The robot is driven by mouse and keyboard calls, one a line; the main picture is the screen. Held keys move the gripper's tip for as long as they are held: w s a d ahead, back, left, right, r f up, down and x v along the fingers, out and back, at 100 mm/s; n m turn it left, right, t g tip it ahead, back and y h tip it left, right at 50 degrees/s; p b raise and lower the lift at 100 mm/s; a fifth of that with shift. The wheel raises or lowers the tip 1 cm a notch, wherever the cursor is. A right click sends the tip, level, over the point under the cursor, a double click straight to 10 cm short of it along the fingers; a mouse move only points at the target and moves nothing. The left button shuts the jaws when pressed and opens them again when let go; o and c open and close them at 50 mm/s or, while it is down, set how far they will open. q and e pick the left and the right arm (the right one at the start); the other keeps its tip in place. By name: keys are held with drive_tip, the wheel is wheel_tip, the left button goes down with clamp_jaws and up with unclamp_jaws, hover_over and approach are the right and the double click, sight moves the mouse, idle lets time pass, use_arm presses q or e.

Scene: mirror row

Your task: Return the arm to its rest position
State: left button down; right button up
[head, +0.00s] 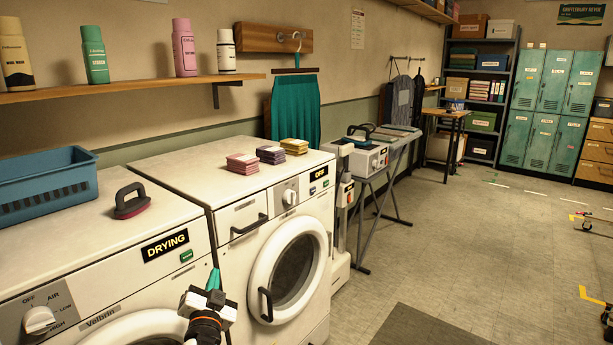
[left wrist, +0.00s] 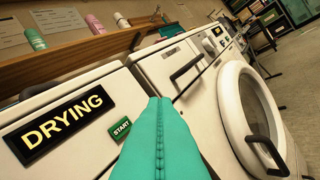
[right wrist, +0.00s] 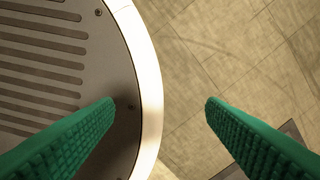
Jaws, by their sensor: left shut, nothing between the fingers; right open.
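My left gripper (head: 212,285) is in front of the left machine, near its right front edge, below the green START button. Its green fingers are pressed together with nothing between them, as the left wrist view (left wrist: 160,105) also shows. The left machine's sign (head: 165,245) reads DRYING, and the START button (head: 186,255) is just right of it. The gripper is apart from the button. My right gripper does not show in the head view. In the right wrist view its two green fingers (right wrist: 160,108) are wide apart and empty, above the floor and a round grey base.
The right machine (head: 225,215) has a closed round door and a sign reading OFF (head: 318,174). Folded cloth stacks (head: 270,154) lie on it. A blue basket (head: 45,185) and a dark-handled brush (head: 131,202) stand on the left machine. The floor (head: 480,235) at right is mostly clear.

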use_arm(q)
drive_tip(key=s+d+f+g+h+p, duration=0.1)
drive_tip(key=s+f+g, duration=0.35)
drive_tip(key=f, duration=0.85)
drive_tip(key=s+d+f+n+g+h, duration=0.1)
drive_tip(key=s+f, duration=0.6)
drive_tip(key=f, duration=0.5)
drive_tip(key=s+f+g+p, duration=0.1)
drive_tip(key=s+f+g, duration=0.35)
drive_tip(key=f, duration=0.85)
drive_tip(key=s+a+f+n+g, duration=0.1)
drive_tip(key=s+f+g, duration=0.1)
drive_tip(key=s+f, duration=0.7)
drive_tip(key=s+f+g, duration=0.2)
drive_tip(key=s+f, duration=0.3)
drive_tip(key=s, duration=0.8)
drive_tip(key=s+a+f+g, duration=0.1)
drive_tip(key=s+f+g, duration=0.1)
drive_tip(key=s, duration=0.9)
drive_tip(key=s+a+f+n+g+p, duration=0.1)
drive_tip(key=s+a+f+g, duration=0.1)
drive_tip(key=s, duration=0.9)
drive_tip(key=shift+s+f+n, duration=0.25)
drive_tip(key=shift+f+n, duration=0.05)
drive_tip(key=shift+f, duration=0.5)
use_arm(e)
wheel_tip(320, 180, up, 3)
drive_tip(key=shift+w+a+r, duration=0.1)
drive_tip(key=shift+w, duration=0.05)
drive_tip(key=shift+a, duration=0.1)
